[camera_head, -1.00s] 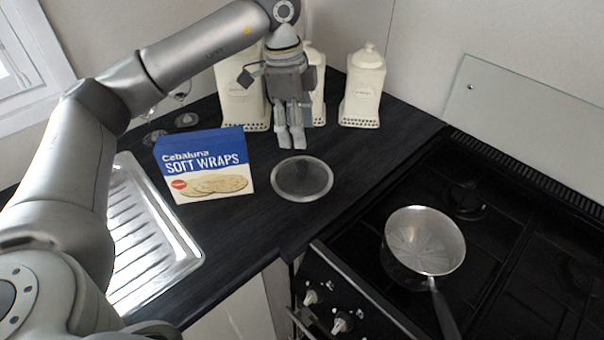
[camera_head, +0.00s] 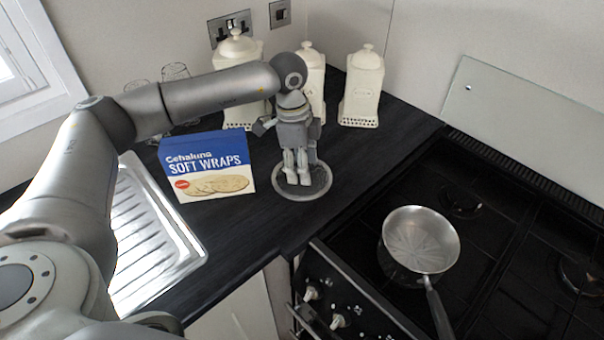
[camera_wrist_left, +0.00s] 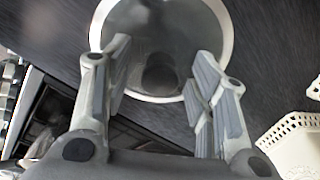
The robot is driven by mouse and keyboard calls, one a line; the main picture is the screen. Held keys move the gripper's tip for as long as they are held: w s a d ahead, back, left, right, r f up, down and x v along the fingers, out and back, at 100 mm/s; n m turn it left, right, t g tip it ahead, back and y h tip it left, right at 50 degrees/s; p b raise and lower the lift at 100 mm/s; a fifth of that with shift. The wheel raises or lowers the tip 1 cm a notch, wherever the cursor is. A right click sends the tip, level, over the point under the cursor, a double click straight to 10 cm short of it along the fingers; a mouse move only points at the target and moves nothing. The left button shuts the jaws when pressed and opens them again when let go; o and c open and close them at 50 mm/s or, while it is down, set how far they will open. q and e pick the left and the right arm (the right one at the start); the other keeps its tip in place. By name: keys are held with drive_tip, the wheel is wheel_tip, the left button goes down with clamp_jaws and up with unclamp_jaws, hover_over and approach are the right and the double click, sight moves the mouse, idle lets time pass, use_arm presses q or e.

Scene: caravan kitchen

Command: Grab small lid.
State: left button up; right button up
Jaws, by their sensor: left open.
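The small lid (camera_head: 318,190) is a round, glassy grey disc with a pale rim, lying flat on the dark worktop between the wraps box and the hob. My left gripper (camera_head: 297,180) points down over it in the head view and hides its middle. In the left wrist view the lid (camera_wrist_left: 190,22) fills the upper middle, with a dark round spot, perhaps its knob, near its lower part. There the left gripper (camera_wrist_left: 160,75) is open, its fingers on either side of that spot, with nothing between them. Exact height above the lid is unclear. My right gripper is not visible.
A blue and white soft wraps box (camera_head: 208,168) stands left of the lid. Cream canisters (camera_head: 361,88) stand behind. A metal pot (camera_head: 420,240) sits on the black hob (camera_head: 490,250) at right. A steel drainer (camera_head: 150,240) lies at left.

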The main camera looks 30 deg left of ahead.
use_arm(q)
clamp_jaws()
drive_tip(key=shift+r, duration=0.1)
idle(0.3)
